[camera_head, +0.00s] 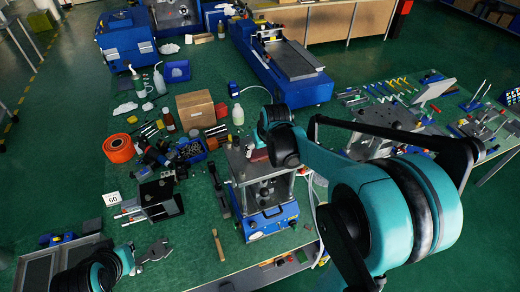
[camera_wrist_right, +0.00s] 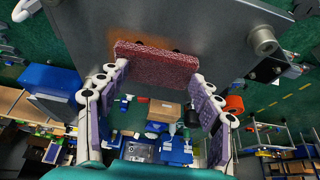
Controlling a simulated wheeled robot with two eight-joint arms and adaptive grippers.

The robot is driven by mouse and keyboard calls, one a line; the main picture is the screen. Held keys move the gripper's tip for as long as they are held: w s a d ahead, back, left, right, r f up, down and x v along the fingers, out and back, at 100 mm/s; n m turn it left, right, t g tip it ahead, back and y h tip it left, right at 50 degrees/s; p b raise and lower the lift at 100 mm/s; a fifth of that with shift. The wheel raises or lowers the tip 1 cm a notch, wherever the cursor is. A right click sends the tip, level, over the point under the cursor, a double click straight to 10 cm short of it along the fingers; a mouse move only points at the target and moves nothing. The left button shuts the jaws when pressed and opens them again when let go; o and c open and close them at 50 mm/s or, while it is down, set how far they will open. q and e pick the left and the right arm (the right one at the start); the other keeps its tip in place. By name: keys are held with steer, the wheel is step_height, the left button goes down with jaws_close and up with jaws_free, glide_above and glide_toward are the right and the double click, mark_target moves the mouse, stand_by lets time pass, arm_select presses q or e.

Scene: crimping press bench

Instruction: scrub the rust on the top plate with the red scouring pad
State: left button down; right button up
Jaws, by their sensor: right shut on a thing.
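The red scouring pad (camera_wrist_right: 155,65) is between the fingers of my right gripper (camera_wrist_right: 152,88), which is shut on it. The rest of the plate under the pad is hidden. In the head view my right gripper (camera_head: 257,147) is over the press, and the top plate (camera_head: 240,165) shows partly below it. My left gripper (camera_head: 154,250) is at the lower left, away from the press, and looks open and empty.
The blue press base (camera_head: 270,221) stands near the bench's front edge. A brush (camera_head: 218,245) lies left of it. Green bench top is bare around the brush.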

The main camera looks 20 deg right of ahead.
steer(key=shift+s+d+f, duration=0.2)
steer(key=shift+f, duration=0.05)
